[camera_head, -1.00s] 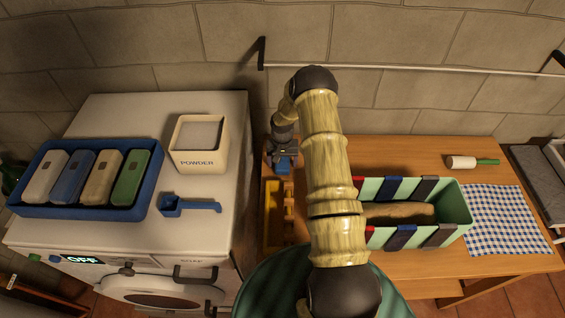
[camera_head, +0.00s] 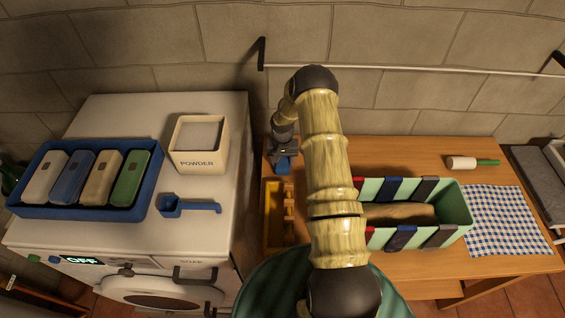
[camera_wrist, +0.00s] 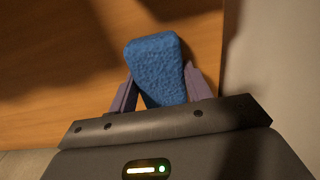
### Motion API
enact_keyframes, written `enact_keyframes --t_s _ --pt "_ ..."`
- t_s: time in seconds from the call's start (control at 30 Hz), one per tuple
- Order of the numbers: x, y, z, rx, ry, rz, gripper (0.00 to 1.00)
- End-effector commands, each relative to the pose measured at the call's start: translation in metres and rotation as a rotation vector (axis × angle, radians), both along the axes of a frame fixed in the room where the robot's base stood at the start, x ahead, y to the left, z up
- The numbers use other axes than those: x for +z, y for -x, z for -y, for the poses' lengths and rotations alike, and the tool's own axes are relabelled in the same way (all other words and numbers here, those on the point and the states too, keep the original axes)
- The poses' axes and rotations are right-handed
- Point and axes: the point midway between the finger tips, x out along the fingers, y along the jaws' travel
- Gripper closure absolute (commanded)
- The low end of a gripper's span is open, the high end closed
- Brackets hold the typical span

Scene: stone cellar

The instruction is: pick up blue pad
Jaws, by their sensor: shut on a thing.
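The blue pad (camera_wrist: 155,62) is a rough, block-shaped blue piece. In the wrist view it sits between the two purple-grey fingers of my gripper (camera_wrist: 160,77), which are shut on it, and its far end sticks out past the fingertips. In the head view my gripper (camera_head: 284,160) is at the back left of the wooden table (camera_head: 400,157), and a small part of the pad (camera_head: 283,169) shows below it. I cannot tell whether the pad touches the table top.
A yellow tray (camera_head: 271,230) stands just in front of my gripper. The white washer (camera_head: 225,200) is close on the left, with a powder box (camera_head: 199,155), blue scoop (camera_head: 172,206) and blue tray (camera_head: 85,210). A green striped bin (camera_head: 458,215) and checked cloth (camera_head: 505,220) lie right.

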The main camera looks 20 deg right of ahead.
Motion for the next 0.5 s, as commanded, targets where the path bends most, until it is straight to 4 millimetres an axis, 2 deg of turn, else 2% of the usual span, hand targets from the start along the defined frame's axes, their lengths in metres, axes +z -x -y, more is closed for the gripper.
enact_keyframes --t_s 0.17,0.5 --pt "0.016 -0.001 0.001 0.001 0.002 0.004 0.72" --pt "0.071 -0.001 0.001 0.0 0.002 0.004 0.72"
